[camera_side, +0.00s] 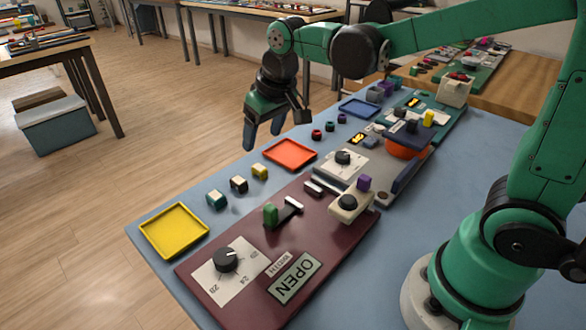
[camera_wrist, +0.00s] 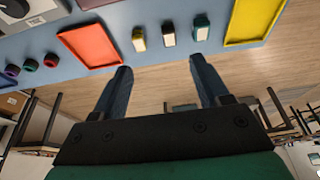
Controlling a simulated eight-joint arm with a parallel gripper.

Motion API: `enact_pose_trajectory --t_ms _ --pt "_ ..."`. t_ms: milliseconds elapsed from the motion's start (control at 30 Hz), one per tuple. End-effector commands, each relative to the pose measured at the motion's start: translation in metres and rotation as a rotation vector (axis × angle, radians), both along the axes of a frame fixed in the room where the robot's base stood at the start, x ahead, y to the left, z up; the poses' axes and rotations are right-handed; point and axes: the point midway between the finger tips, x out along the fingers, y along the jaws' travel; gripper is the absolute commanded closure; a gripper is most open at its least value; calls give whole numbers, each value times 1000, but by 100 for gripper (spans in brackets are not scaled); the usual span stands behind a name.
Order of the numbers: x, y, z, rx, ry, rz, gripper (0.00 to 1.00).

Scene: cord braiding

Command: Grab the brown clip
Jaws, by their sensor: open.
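Three small clip-like pieces stand in a row on the blue table. The middle one is a dark clip (camera_side: 239,184) with a pale side, black or very dark brown; it also shows in the wrist view (camera_wrist: 168,38). No other piece in the row looks brown. A yellow clip (camera_side: 260,171) and a teal clip (camera_side: 216,199) flank it. My gripper (camera_side: 263,140) is open and empty, raised near the table's far edge. In the wrist view its fingers (camera_wrist: 161,64) are spread, and the row lies beyond the tips, apart from them.
A red tray (camera_side: 290,153) and a yellow tray (camera_side: 173,231) lie at either end of the row. A maroon panel (camera_side: 320,255) with a knob (camera_side: 226,260) and a green-handled lever (camera_side: 270,213) is beside it. Small red, green and purple pieces (camera_side: 330,125) sit past the red tray.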

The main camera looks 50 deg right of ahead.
Motion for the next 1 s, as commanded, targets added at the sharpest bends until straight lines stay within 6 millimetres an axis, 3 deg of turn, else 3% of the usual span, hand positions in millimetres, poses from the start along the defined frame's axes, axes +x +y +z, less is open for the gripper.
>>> enact_pose_trajectory --t_ms 100,300,1000 --pt "28 5 -20 -2 75 1 32" --pt "56 13 -57 -6 173 0 32" --pt "71 15 -129 -10 213 -1 32"
